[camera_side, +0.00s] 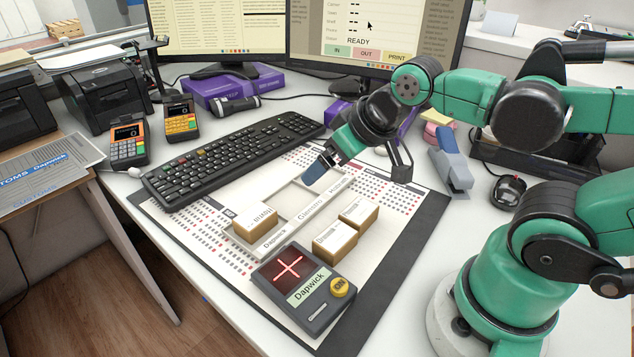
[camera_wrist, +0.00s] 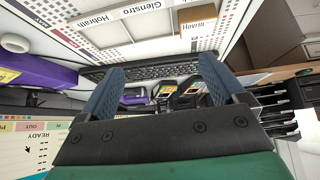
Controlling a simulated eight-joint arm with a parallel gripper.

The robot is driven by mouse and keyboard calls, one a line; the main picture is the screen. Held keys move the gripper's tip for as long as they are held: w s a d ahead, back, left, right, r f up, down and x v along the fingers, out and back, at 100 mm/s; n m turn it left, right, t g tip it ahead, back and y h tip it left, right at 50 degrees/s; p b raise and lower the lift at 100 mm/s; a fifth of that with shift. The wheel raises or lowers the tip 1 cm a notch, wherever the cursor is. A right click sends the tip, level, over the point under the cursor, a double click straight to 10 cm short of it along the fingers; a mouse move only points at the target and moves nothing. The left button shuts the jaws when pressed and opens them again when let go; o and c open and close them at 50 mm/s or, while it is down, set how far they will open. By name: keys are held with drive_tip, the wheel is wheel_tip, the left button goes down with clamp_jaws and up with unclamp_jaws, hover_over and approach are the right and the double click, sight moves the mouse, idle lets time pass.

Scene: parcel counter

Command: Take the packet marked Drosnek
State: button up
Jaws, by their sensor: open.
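Three small brown packets with white labels are in the side view. One packet (camera_side: 254,221) sits in the tray's near-left compartment, above the name Dapwick. Two more, a nearer packet (camera_side: 334,242) and a farther packet (camera_side: 359,214), stand on the mat right of the tray. Their label print is too small to read surely; I cannot tell which says Drosnek. The wrist view shows one packet (camera_wrist: 197,19) with its print upside down. My gripper (camera_side: 316,171) is open and empty over the tray's far end, apart from the packets; its blue fingers also show in the wrist view (camera_wrist: 163,75).
A dark device (camera_side: 303,289) shows a red cross and Dapwick, with a yellow button. A keyboard (camera_side: 235,157) lies behind the tray. A stapler (camera_side: 452,165) and mouse (camera_side: 508,192) are at right.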

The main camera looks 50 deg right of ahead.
drive_tip(key=shift+o, duration=0.5)
drive_tip(key=m+g, duration=0.6)
drive_tip(key=m, duration=1)
hover_over(335, 236)
drive_tip(key=f, duration=0.5)
drive_tip(key=shift+w+d+f, duration=0.1)
drive_tip(key=shift+w+f, duration=0.15)
drive_tip(key=shift+f, duration=0.15)
drive_tip(key=shift+s+f+m+g, duration=0.3)
drive_tip(key=shift+m+g, duration=0.3)
drive_tip(key=shift+m, duration=0.4)
drive_tip(key=shift+f, duration=2.85)
